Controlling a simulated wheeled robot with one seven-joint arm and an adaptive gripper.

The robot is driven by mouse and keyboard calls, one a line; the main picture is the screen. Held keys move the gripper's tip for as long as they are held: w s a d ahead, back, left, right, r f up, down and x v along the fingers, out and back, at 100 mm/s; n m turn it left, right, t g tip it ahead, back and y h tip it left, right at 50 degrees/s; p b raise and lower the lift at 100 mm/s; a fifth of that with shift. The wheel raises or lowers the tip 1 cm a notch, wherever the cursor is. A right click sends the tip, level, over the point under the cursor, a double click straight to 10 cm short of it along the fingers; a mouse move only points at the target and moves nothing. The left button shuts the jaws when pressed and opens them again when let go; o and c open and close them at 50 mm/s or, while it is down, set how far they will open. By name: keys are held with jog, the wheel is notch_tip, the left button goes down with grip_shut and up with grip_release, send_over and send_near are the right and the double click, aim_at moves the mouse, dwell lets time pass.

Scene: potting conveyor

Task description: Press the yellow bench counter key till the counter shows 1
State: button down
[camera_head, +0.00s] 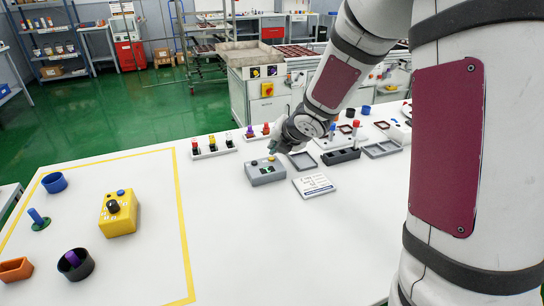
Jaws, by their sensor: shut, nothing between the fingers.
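A grey box (266,175) with a small dark and green display (265,169) stands on the white bench near the middle of the view. It looks like the bench counter; its digits are too small to read. A small yellowish spot, perhaps the yellow key (271,158), shows on top at its back edge. My gripper (274,151) is shut and empty, pointing down right at that spot. I cannot tell whether it touches the key, which it partly hides.
A yellow box (118,213) with a black knob, a blue cup (54,182) and other small parts stand inside the yellow line at left. The front bench middle is clear.

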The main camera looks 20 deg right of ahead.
aim_at(274, 158)
jog(key=shift+r, duration=0.15)
notch_tip(274, 158, up, 5)
jog(key=p, duration=0.5)
dwell(0.3)
dwell(0.5)
jog(key=s+d+r+m+g+h+p, duration=0.1)
jog(key=s+d+r+m+h+p, duration=0.2)
jog(key=s+r+m, duration=1.1)
jog(key=s+a+r+m+g, duration=0.1)
jog(key=s+a+m, duration=0.2)
jog(key=s, duration=0.6)
jog(key=s+a+r+m+g+y+p, duration=0.1)
jog(key=s+a+m, duration=0.1)
jog(key=s+m, duration=0.4)
jog(key=s+a+m+g+y+p, duration=0.1)
jog(key=s+m, duration=0.4)
jog(key=s, duration=0.7)
jog(key=a+g, duration=0.1)
jog(key=a, duration=0.1)
jog(key=shift+a+r, duration=0.35)
jog(key=shift+r, duration=0.05)
